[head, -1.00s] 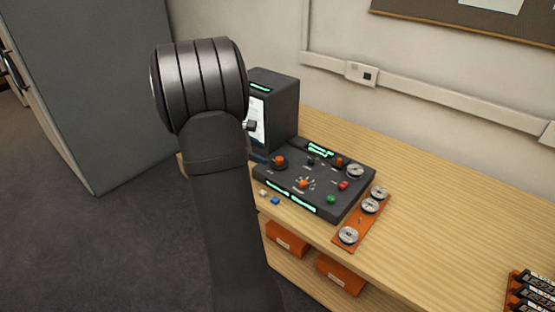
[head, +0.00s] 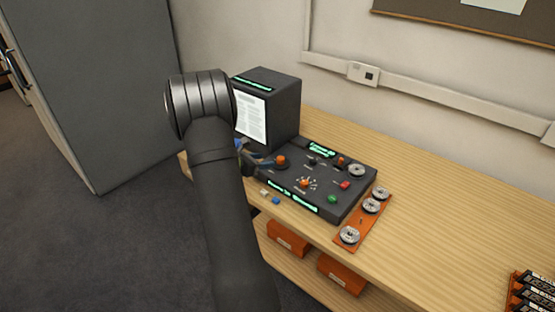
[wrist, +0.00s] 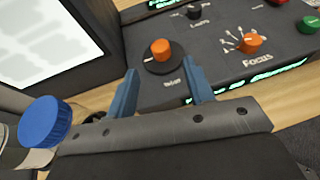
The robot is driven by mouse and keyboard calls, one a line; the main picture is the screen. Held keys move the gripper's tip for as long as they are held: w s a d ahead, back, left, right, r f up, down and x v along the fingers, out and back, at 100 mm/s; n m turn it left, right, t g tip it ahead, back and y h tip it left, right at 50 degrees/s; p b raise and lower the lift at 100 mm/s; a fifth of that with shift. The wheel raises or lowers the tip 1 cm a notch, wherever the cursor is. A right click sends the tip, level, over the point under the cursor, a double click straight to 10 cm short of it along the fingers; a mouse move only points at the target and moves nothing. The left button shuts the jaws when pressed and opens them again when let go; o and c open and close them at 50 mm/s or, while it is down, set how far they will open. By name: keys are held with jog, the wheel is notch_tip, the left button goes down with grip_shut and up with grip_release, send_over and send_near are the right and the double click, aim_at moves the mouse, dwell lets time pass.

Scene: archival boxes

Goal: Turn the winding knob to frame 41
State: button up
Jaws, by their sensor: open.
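The winding knob, an orange knob on a black round base (wrist: 161,48), sits on the dark control panel (wrist: 213,75). It also shows in the head view (head: 281,160), at the panel's left. A white mark shows on the knob's top. My gripper (wrist: 160,80) is open, with its two blue fingers on either side of the knob's near side and apart from it. In the head view my gripper (head: 246,152) is partly hidden behind my arm, just left of the knob. The green frame display (head: 320,148) is lit, but its digits are too small to read.
The reader screen (head: 252,118) stands behind the panel. An orange focus knob (wrist: 250,43) and a green button (head: 332,198) are to the right. A blue-capped item (wrist: 44,122) is at the lower left of the wrist view. An orange strip (head: 362,218) carries several reels.

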aim_at(279, 158)
jog(key=x, duration=0.8)
jog(key=shift+c, duration=0.5)
jog(key=c, duration=0.9)
jog(key=shift+w+a+m+g, duration=0.1)
jog(key=shift+m+g, duration=0.2)
jog(key=shift+m, duration=0.1)
jog(key=shift+w+m+g+h, duration=0.15)
jog(key=shift+m+g+h, duration=0.65)
jog(key=shift+m+g, duration=0.15)
jog(key=shift+w+a+m+g+h, duration=0.15)
jog(key=shift+m+g+h, duration=0.25)
jog(key=shift+m+g, duration=1.2)
jog(key=shift+g, duration=0.35)
